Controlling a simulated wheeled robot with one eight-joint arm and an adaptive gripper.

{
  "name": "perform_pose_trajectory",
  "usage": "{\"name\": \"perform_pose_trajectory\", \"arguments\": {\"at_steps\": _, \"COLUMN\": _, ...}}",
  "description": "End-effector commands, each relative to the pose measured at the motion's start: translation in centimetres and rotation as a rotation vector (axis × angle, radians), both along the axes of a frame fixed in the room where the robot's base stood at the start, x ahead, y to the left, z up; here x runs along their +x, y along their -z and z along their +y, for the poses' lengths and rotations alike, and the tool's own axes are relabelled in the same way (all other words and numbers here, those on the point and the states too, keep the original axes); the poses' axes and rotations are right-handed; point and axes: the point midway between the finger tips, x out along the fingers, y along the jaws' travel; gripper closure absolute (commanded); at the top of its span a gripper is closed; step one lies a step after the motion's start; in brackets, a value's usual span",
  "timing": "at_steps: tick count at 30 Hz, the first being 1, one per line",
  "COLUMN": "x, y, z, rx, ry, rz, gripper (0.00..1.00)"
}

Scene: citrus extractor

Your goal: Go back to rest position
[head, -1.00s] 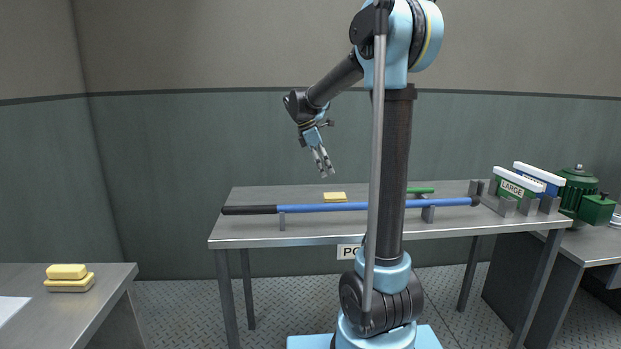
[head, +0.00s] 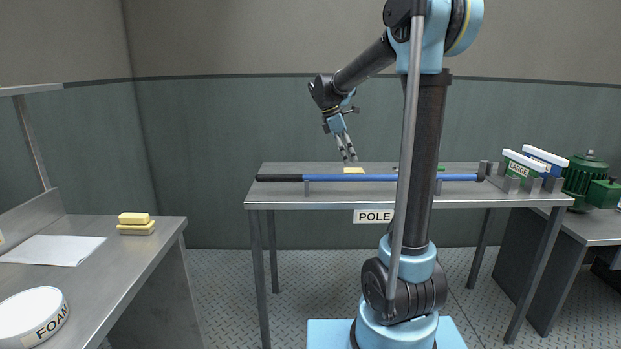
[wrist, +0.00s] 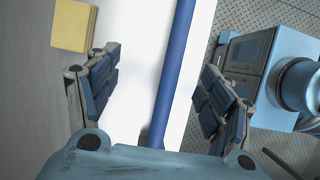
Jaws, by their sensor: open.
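My gripper (head: 348,156) is open and empty, pointing down above the table marked POLE (head: 280,200) in the head view. In the wrist view its two fingers (wrist: 150,95) stand wide apart. A blue pole (head: 345,178) with a black end lies along the table on supports. In the wrist view the blue pole (wrist: 172,75) runs between the fingers in the picture, beyond them; I cannot tell the exact distance. A yellow sponge (head: 354,170) lies on the table behind the pole and also shows at the upper left of the wrist view (wrist: 74,26).
At left, a bench (head: 140,245) holds stacked yellow sponges (head: 135,223), a white sheet (head: 52,250) and a round FOAM container (head: 32,315). The floor (head: 220,290) between bench and table is clear.

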Motion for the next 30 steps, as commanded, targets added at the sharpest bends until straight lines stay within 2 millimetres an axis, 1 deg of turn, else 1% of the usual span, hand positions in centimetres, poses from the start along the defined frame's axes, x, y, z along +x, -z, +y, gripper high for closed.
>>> {"name": "perform_pose_trajectory", "arguments": {"at_steps": 3, "x": -1.2, "y": 0.1, "z": -1.3, "rx": 0.013, "ry": 0.049, "rz": -0.017, "gripper": 0.26}}
{"name": "perform_pose_trajectory", "arguments": {"at_steps": 6, "x": -2.2, "y": 0.1, "z": -2.2, "rx": 0.026, "ry": 0.090, "rz": -0.034, "gripper": 0.26}}
{"name": "perform_pose_trajectory", "arguments": {"at_steps": 10, "x": -3.6, "y": 0.2, "z": -2.9, "rx": 0.042, "ry": 0.144, "rz": -0.058, "gripper": 0.26}}
{"name": "perform_pose_trajectory", "arguments": {"at_steps": 14, "x": -5.5, "y": 0.5, "z": -3.5, "rx": 0.064, "ry": 0.207, "rz": -0.085, "gripper": 0.26}}
{"name": "perform_pose_trajectory", "arguments": {"at_steps": 17, "x": -7.5, "y": 0.8, "z": -4.1, "rx": 0.085, "ry": 0.274, "rz": -0.113, "gripper": 0.26}}
{"name": "perform_pose_trajectory", "arguments": {"at_steps": 23, "x": -12.6, "y": 2.2, "z": -5.2, "rx": 0.148, "ry": 0.456, "rz": -0.185, "gripper": 0.26}}
{"name": "perform_pose_trajectory", "arguments": {"at_steps": 30, "x": -18.6, "y": 4.7, "z": -6.1, "rx": 0.225, "ry": 0.688, "rz": -0.264, "gripper": 0.26}}
